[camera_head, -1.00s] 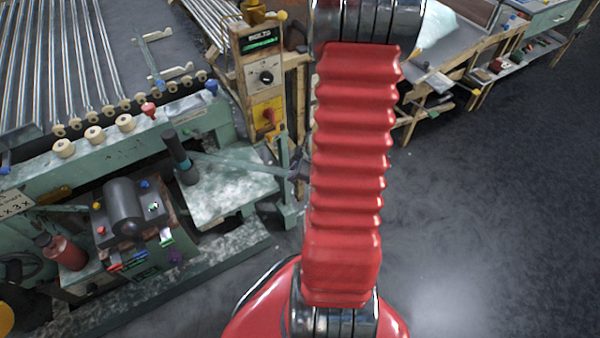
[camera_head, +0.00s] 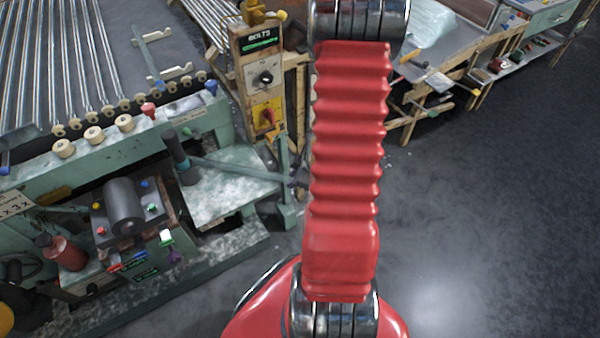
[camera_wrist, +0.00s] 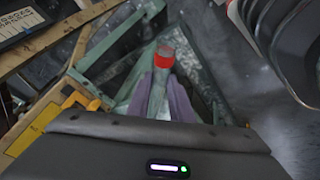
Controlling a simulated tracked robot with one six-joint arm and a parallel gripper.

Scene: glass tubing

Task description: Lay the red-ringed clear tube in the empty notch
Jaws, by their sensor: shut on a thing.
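My gripper (camera_wrist: 161,90) shows in the wrist view, its grey-purple fingers shut on a pale clear tube. A bright red ring (camera_wrist: 164,58) on the tube stands out just beyond the fingertips, and the rest of the tube is hard to make out. I cannot tell which notch is empty.
A green machine bench (camera_head: 215,125) runs along the left, with a small green-grey table (camera_head: 228,185) in front. A wooden control post (camera_head: 262,85) stands behind it. Wooden workbenches (camera_head: 450,75) are at the upper right. The dark floor (camera_head: 480,230) at the right is clear.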

